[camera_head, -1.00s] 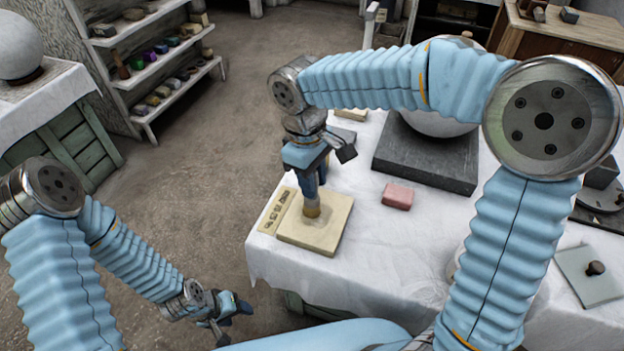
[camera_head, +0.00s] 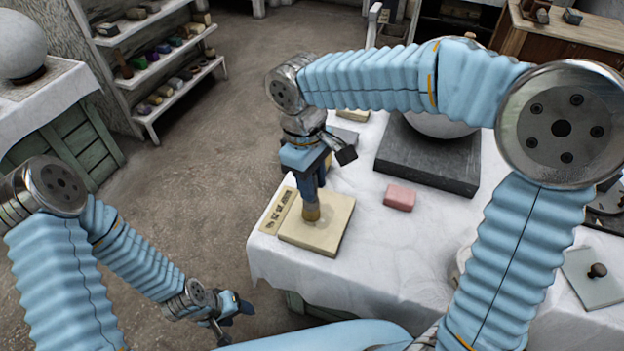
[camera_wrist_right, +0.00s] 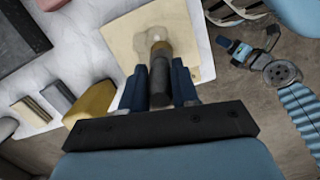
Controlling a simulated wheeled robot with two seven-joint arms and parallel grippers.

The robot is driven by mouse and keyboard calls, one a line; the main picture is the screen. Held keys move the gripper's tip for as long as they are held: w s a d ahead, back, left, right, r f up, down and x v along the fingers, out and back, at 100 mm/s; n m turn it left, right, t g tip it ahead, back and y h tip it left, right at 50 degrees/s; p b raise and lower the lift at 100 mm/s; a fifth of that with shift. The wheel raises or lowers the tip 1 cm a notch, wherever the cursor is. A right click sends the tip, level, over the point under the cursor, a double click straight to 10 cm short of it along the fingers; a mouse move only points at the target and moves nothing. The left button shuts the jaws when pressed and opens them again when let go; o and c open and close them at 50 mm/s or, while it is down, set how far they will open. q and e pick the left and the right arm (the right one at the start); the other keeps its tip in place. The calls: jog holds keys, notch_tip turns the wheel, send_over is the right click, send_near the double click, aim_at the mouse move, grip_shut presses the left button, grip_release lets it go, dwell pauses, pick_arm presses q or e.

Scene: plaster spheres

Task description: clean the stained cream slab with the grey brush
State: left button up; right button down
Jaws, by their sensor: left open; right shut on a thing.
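The cream slab (camera_head: 325,238) lies near the left front corner of the white-clothed table. In the right wrist view the slab (camera_wrist_right: 195,40) shows a darker, damp-looking stain around the brush tip. My right gripper (camera_head: 312,190) is shut on the brush (camera_head: 312,212), which stands upright with its tan end down on the slab. In the right wrist view the dark grey brush handle (camera_wrist_right: 160,80) sits between the fingers. My left gripper (camera_head: 232,318) is open and empty, low beside the table's front left side.
A pink block (camera_head: 400,197) lies right of the slab. A dark stone slab (camera_head: 430,165) bears a white sphere (camera_head: 440,122) behind it. A glass plate with a knob (camera_head: 597,272) lies at the right. The cloth (camera_head: 375,265) in front is clear.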

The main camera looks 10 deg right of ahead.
jog(key=shift+f+b, duration=0.4)
jog(key=shift+f, duration=0.2)
jog(key=shift+s, duration=0.1)
jog(key=shift+s+a, duration=0.4)
jog(key=shift+s, duration=0.1)
jog(key=shift+w+d+r+p, duration=0.1)
jog(key=shift+w+d+p, duration=0.3)
jog(key=shift+w, duration=0.1)
jog(key=shift+w+d, duration=0.4)
jog(key=shift+w, duration=0.3)
jog(key=shift+s+a, duration=0.4)
jog(key=shift+s, duration=0.25)
jog(key=shift+s+a, duration=0.4)
jog(key=shift+s, duration=0.2)
jog(key=shift+w+d, duration=0.45)
jog(key=shift+w, duration=0.2)
jog(key=shift+w+d, duration=0.4)
jog(key=shift+w, duration=0.25)
